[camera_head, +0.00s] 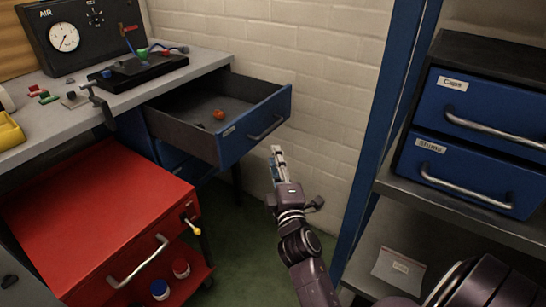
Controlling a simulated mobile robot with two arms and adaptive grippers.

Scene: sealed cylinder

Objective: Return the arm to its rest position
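My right arm comes up from the bottom of the head view, with its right gripper (277,158) pointing away from me in the gap between the workbench and the shelf unit. The gripper is just right of and below the open blue drawer's front, seen nearly edge-on, so whether its fingers are apart is unclear. I see nothing held in it. Whether it touches the drawer cannot be told. My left gripper is not in view.
The blue drawer (230,146) stands open under the workbench (213,62), with a small orange-red thing (219,115) inside. A red cabinet (90,215) stands lower left. The blue-framed shelf (458,225) at right holds two shut drawers (470,150). Green floor (235,255) is clear between.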

